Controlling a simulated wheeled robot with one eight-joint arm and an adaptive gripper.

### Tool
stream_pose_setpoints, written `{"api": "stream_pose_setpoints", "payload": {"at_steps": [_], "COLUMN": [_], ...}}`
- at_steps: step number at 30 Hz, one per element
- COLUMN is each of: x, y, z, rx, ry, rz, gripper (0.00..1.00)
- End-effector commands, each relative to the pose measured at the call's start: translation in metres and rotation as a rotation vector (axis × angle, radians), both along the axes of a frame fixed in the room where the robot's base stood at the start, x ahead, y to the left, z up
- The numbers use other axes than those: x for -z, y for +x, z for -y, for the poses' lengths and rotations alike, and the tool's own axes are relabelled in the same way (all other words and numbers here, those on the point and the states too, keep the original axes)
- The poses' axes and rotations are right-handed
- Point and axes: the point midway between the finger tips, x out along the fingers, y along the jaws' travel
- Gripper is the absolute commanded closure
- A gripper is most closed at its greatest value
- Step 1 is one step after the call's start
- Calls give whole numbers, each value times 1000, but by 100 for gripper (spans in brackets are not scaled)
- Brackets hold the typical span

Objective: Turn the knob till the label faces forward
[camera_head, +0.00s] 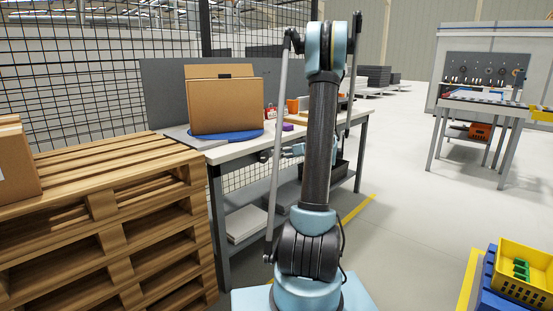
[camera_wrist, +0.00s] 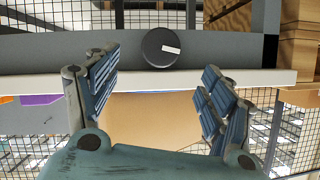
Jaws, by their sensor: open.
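The knob (camera_wrist: 160,47) is a dark round disc on the grey front rail of the workbench in the wrist view. Its white label (camera_wrist: 171,49) lies right of the disc's centre and is slightly tilted. My gripper (camera_wrist: 160,64) is open, with one ribbed finger on the left and the other on the right. The knob shows in the gap between the fingers, and nothing is held. I see no clear contact with it. In the head view my gripper (camera_head: 291,150) shows partly behind my arm at the bench front; the knob cannot be made out there.
The workbench (camera_head: 226,153) carries a cardboard box (camera_head: 225,107) on a blue round plate (camera_head: 228,136). Stacked wooden pallets (camera_head: 105,220) stand close on the left. A yellow crate (camera_head: 524,270) is at the lower right. The floor right of the bench is clear.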

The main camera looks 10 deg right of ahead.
Motion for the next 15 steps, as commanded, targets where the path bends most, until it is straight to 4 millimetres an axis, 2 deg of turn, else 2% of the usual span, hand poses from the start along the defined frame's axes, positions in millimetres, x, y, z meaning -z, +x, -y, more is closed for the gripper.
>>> {"api": "stream_pose_setpoints", "payload": {"at_steps": [3,7,11,15], "x": [-13,-22,-21,-13], "y": [-18,-30,-27,-14], "z": [20,31,27,14], "rx": [-33,-67,-77,-78], "ry": [-63,-113,-124,-123], "rz": [51,92,101,100], "gripper": [25,25,25,25]}}
